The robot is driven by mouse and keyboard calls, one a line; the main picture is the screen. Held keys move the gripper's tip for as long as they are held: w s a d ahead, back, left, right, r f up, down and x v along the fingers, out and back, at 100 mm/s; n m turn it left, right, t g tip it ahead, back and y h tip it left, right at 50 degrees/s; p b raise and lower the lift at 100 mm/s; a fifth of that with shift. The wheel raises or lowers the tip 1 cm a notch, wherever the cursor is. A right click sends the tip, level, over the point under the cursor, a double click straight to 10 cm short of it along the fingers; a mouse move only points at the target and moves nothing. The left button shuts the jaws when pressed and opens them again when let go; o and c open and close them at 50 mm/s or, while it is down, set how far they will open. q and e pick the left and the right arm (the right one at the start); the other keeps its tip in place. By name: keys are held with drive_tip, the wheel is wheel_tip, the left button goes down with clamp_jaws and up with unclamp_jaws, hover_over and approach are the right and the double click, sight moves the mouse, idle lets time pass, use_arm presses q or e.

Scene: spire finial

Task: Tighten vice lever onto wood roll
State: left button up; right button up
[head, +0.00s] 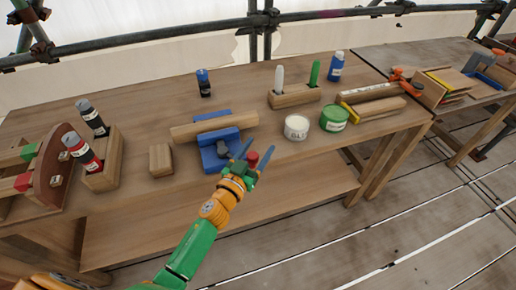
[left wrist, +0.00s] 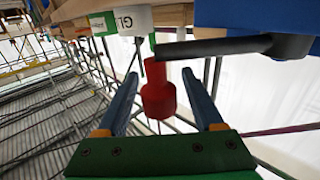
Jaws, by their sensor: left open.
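The blue vice (head: 212,159) stands at the front edge of the bench, with the pale wood roll (head: 213,125) lying across it. Its dark lever ends in a red knob (head: 253,157). In the left wrist view the lever bar (left wrist: 215,47) runs right to its hub, and the red knob (left wrist: 158,100) hangs from its left end. My left gripper (head: 256,156) is open, its two blue fingers either side of the red knob, with gaps showing in the left wrist view. My right gripper is not in view.
A white tub (head: 296,127) and a green tin (head: 334,118) stand right of the vice. A small wood block (head: 161,159) lies to its left. A holder with bottles (head: 102,168) is further left. The floor in front of the bench is clear.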

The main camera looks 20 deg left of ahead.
use_arm(q)
clamp_jaws()
idle(1.5)
